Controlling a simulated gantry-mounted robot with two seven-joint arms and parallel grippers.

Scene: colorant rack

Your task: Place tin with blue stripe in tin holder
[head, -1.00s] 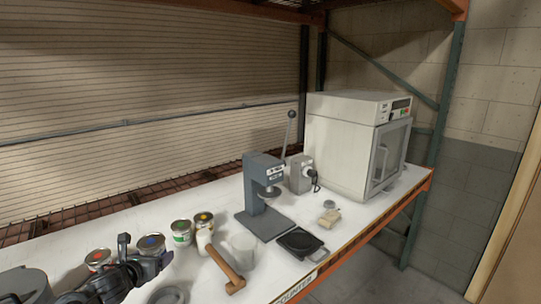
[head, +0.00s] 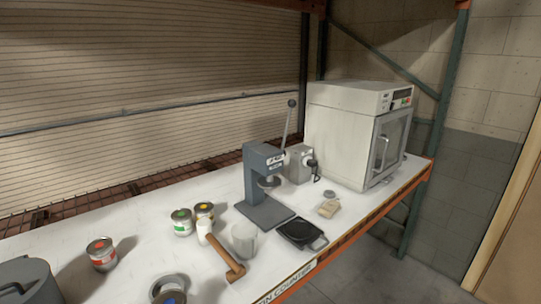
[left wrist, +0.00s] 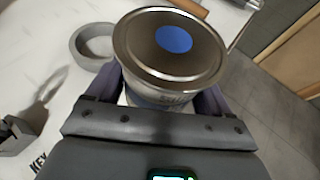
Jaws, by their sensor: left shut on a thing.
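My left gripper (left wrist: 158,95) is shut on the tin with the blue dot on its lid (left wrist: 172,48). The tin is upright, lid facing the wrist camera, with its lower part hidden by the gripper. In the head view the tin (head: 172,297) is cut by the bottom edge, and my gripper is out of that picture. A grey ring-shaped holder (left wrist: 75,43) lies on the counter to the left of the tin in the left wrist view. In the head view the holder's rim (head: 165,279) shows just behind the tin. My right gripper is not in view.
A red-marked tin (head: 102,254), a green-marked tin (head: 182,223) and a yellow-marked tin (head: 204,212) stand on the counter.

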